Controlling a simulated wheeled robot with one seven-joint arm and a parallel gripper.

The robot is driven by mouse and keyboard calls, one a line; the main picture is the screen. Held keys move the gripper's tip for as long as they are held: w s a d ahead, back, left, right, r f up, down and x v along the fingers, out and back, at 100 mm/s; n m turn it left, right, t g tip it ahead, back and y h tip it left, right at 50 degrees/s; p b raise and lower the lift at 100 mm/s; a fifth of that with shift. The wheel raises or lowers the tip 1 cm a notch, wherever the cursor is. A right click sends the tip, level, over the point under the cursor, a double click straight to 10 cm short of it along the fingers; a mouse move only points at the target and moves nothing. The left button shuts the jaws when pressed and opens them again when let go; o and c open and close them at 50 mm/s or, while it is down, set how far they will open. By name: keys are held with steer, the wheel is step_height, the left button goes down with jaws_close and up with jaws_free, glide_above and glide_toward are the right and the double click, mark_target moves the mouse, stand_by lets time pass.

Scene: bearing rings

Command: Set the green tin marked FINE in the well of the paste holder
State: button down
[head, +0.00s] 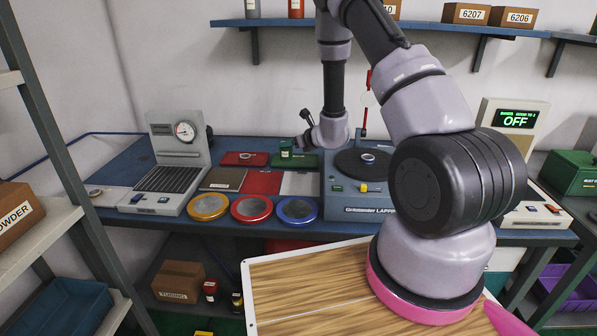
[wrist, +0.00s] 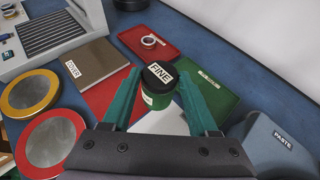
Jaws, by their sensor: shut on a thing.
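The green tin (wrist: 155,100) has a black lid with a white FINE label. In the wrist view it stands between the two green fingers of my gripper (wrist: 160,96), which is shut on it. In the head view my gripper (head: 287,149) is small, over the back of the bench near the green tray. A grey-blue block marked PASTE (wrist: 268,146) is at the right edge of the wrist view, apart from the tin and to its right. It is cut off by the frame, and I cannot see a well in it.
A green tray (wrist: 218,92), a red tray (wrist: 165,52) with a ring and a brown COVER book (wrist: 92,62) lie around. Round plates with yellow (head: 208,207), red (head: 252,209) and blue (head: 297,210) rims line the front. The lapping machine (head: 350,199) stands right of them.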

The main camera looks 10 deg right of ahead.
step_height(320, 180, down, 9)
steer(key=shift+r, duration=0.1)
stand_by(0.3)
steer(key=shift+f, duration=0.2)
steer(key=shift+c, duration=0.8)
jaws_free()
